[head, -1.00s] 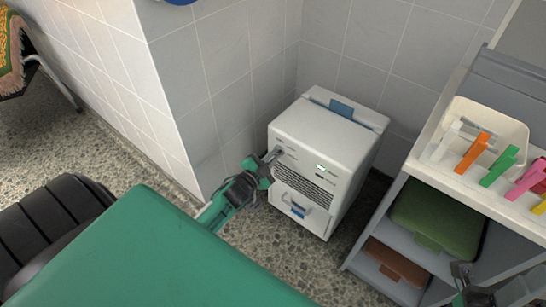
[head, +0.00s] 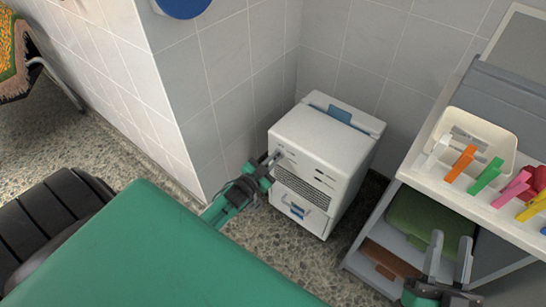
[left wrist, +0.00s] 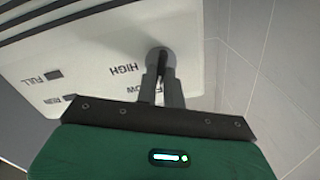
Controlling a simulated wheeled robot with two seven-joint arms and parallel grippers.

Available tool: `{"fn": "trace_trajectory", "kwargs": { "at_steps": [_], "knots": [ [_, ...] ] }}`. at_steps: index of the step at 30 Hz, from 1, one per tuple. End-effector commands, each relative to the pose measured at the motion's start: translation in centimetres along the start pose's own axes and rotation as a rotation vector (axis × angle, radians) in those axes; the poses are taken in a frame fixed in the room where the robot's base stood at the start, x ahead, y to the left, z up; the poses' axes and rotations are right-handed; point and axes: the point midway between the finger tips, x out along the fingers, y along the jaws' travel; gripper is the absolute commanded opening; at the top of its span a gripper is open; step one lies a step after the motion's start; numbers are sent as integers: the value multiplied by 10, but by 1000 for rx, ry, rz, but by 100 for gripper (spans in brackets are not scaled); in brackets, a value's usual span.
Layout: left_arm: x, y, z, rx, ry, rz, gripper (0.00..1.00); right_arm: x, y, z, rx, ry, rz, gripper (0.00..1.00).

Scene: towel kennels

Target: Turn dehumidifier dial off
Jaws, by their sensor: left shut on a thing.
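The white dehumidifier (head: 318,140) stands on the floor in the wall corner. Its front panel (left wrist: 75,70) shows upside down in the left wrist view, with HIGH, LOW, RUN and FULL marks. The RUN and FULL lamps look dark. My left gripper (head: 271,159) is at the upper left of that front, shut on the dial (left wrist: 160,57). The fingers cover part of the dial and of the marks by it, so its exact setting is hard to read. My right gripper (head: 450,258) is open and empty, in front of the shelf cart.
A grey shelf cart (head: 404,178) stands to the right, with a cream bin (head: 497,132) and coloured clips on top, and folded towels (head: 416,222) below. A green surface (head: 150,250) fills the lower left. Tiled walls stand close behind and left of the dehumidifier.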

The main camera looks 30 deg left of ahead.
Motion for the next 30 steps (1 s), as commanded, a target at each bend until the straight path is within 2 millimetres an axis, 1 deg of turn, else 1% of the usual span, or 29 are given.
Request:
{"fn": "trace_trajectory", "kwargs": {
  "at_steps": [1, 3, 6, 9, 13, 18, 21, 25, 30],
  "knots": [
    [0, -1, -2, -35, -2, 1, 0, -4, -3, 11, 12, -78, 1, 36],
    [0, -1, -2, -83, -2, 1, 0, -11, -6, 28, 26, -179, 2, 36],
    [0, -1, -2, -150, -2, 1, 0, -24, -12, 50, 46, -312, 1, 36],
    [-1, -1, -1, -212, -2, 1, 0, -38, -17, 68, 63, -428, -2, 36],
    [-1, -2, 0, -283, -2, 1, 0, -56, -24, 87, 82, -553, -5, 36],
    [0, -2, 0, -355, -2, 2, 0, -75, -30, 102, 99, -668, -10, 36],
    [0, -2, 0, -383, -2, 1, 0, -83, -33, 108, 106, -712, -13, 36],
    [0, -2, 1, -405, -2, 1, 0, -89, -35, 112, 111, -743, -15, 36],
    [0, -2, 1, -414, -2, 0, 0, -91, -36, 114, 112, -756, -15, 36]
  ]
}}
